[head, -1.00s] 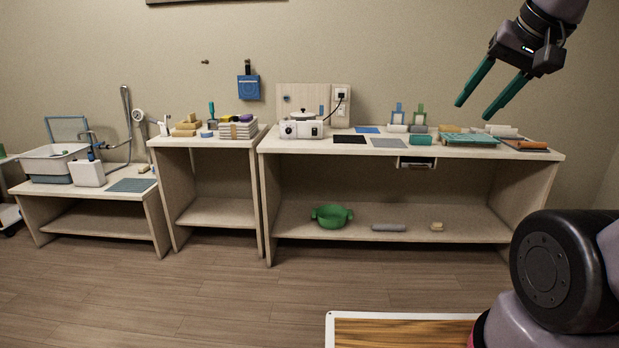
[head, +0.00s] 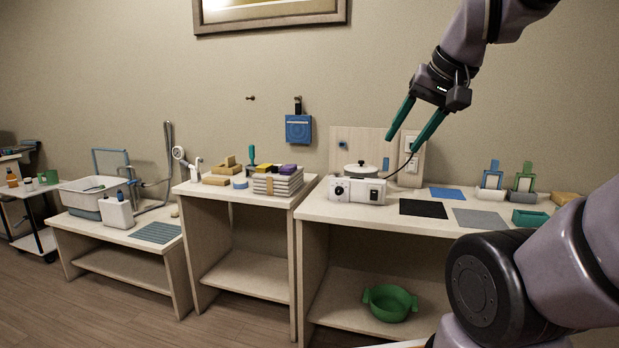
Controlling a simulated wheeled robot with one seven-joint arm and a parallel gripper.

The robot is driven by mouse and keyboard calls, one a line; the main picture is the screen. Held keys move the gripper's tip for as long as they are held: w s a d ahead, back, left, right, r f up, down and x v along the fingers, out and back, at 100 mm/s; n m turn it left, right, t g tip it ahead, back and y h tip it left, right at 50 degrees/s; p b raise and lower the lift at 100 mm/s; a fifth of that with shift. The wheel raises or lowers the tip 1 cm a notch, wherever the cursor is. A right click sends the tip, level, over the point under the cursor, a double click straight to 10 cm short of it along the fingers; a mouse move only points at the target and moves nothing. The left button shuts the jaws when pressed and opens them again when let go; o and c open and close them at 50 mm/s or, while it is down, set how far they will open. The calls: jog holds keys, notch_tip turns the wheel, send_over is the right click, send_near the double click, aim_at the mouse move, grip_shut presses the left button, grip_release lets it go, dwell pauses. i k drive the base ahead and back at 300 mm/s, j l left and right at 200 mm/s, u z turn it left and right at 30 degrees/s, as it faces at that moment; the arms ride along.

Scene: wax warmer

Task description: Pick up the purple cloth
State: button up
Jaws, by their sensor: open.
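A small purple item (head: 287,168), which looks like the folded purple cloth, lies on top of a stack of light folded pieces (head: 278,184) on the middle table. A dark yellow item (head: 264,169) lies beside it on the left. My gripper (head: 401,145) hangs in the air with its two green fingers spread and nothing between them. In the picture it is to the right of the purple item and a little above it, in front of the wall board. The two are well apart.
The middle table (head: 248,197) also holds tan blocks, a blue roll and a green-handled tool. A white warmer (head: 357,189) stands on the right table, near the stack. A blue holder (head: 298,129) hangs on the wall above. Floor in front at left is clear.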

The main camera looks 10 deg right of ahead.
aim_at(288, 169)
jog(key=i+l+u, duration=0.2)
jog(key=i+j+z, duration=0.15)
jog(key=z, duration=0.9)
jog(key=i+j+z, duration=0.1)
jog(key=j+z, duration=0.35)
jog(key=j, duration=0.15)
jog(key=j+z, duration=0.45)
jog(key=j, duration=0.15)
jog(key=k+j+z, duration=0.15)
jog(key=j+z, duration=0.3)
jog(key=j, duration=0.15)
jog(key=k+j, duration=0.1)
jog(key=j, duration=0.3)
jog(key=k+j, duration=0.1)
jog(key=j, duration=0.25)
jog(key=k+j+z, duration=0.1)
jog(key=j, duration=0.3)
jog(key=k+j, duration=0.1)
jog(key=j, duration=0.25)
jog(key=k+j+z, duration=0.1)
jog(key=j, duration=0.3)
jog(key=k+j, duration=0.1)
jog(key=j, duration=0.25)
jog(key=k+j, duration=0.15)
jog(key=j, duration=0.2)
jog(key=i+z, duration=0.05)
